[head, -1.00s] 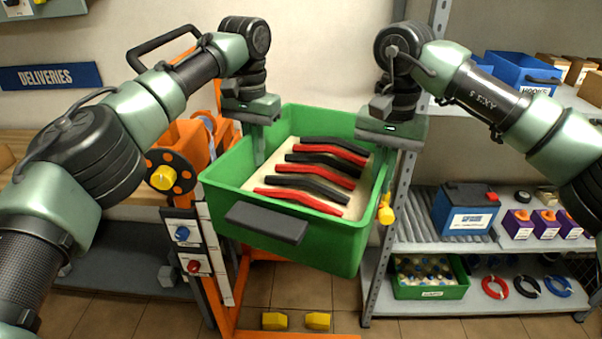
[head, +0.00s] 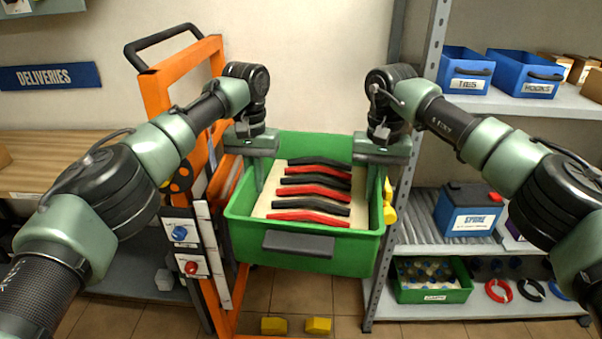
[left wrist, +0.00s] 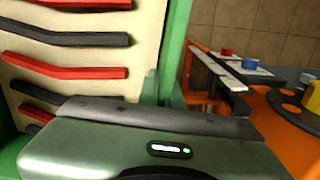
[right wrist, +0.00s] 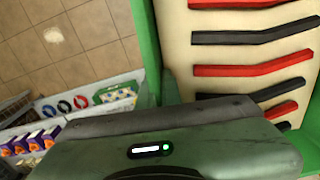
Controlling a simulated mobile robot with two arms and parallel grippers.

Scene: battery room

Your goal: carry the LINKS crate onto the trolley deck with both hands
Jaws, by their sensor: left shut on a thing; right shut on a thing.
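The green crate (head: 375,248) holds several red and black bent links on a pale bed. It is off the floor, roughly level, with a dark handle on its front; no label on it is readable. My left gripper (head: 257,172) is shut on its left wall, and my right gripper (head: 374,172) is shut on its right wall. The links and inner wall also show in the left wrist view (left wrist: 178,40) and right wrist view (right wrist: 146,40). The orange trolley (head: 157,92) stands behind and left of the crate. Its deck is largely hidden by the crate.
A grey shelf rack (head: 405,200) stands close to the crate's right side, with blue bins and another green crate (head: 432,295) low down. Yellow blocks (head: 274,326) sit low under the crate. A wooden bench (head: 60,160) is at the left.

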